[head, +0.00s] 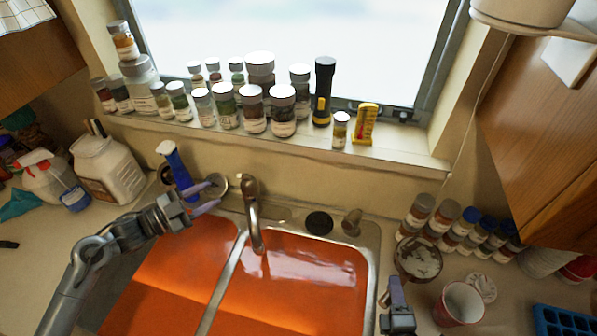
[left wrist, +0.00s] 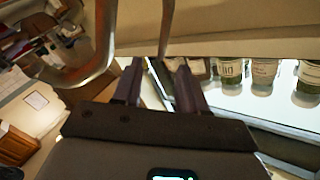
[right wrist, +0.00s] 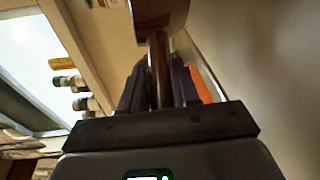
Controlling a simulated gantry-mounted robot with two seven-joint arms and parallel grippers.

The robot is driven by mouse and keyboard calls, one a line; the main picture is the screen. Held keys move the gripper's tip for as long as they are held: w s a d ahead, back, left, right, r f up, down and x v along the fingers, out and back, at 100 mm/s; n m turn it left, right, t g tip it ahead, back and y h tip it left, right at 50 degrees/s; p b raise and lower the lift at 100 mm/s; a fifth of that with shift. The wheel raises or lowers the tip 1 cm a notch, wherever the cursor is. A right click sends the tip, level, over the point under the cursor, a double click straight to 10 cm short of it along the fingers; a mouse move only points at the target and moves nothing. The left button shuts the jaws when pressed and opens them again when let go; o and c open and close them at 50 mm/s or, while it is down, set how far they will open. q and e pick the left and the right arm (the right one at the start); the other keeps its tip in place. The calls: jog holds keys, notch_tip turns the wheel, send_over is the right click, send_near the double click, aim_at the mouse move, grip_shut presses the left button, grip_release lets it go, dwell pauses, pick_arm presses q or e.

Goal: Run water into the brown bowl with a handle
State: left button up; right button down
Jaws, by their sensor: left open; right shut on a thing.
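The brown bowl (head: 418,258) stands out at the right of the sink in the head view, its round opening facing up. My right gripper (head: 396,290) is shut on its handle (right wrist: 158,70); the bowl (right wrist: 158,18) is beyond the fingertips in the right wrist view. Part of the bowl is cut off there. My left gripper (head: 212,197) is open and empty, beside the left tap knob (head: 220,184) and left of the spout. The curved metal spout (head: 252,212) points down over the sink; it also shows in the left wrist view (left wrist: 88,65). I see no running water.
The orange double sink (head: 300,285) has a divider down its middle. Jars, a torch (head: 323,90) and a yellow item (head: 364,124) line the sill. A blue bottle (head: 178,170) is by my left gripper; spice jars and a red cup (head: 460,303) crowd the right counter.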

aim_at(242, 175)
jog(key=shift+r, duration=0.1)
pick_arm(q)
jog(key=x, duration=0.3)
jog(key=p+x, duration=0.1)
jog(key=x, duration=0.6)
jog(key=shift+w+d+r+p, duration=0.2)
jog(key=shift+w+r+p, duration=0.1)
jog(key=shift+p, duration=0.05)
pick_arm(e)
jog(key=shift+r, duration=0.8)
pick_arm(q)
jog(key=shift+w+d+f, duration=0.1)
jog(key=shift+w+d, duration=0.35)
jog(key=shift+d, duration=0.1)
jog(key=shift+c, duration=0.4)
grip_shut()
pick_arm(e)
jog(key=shift+w, duration=0.1)
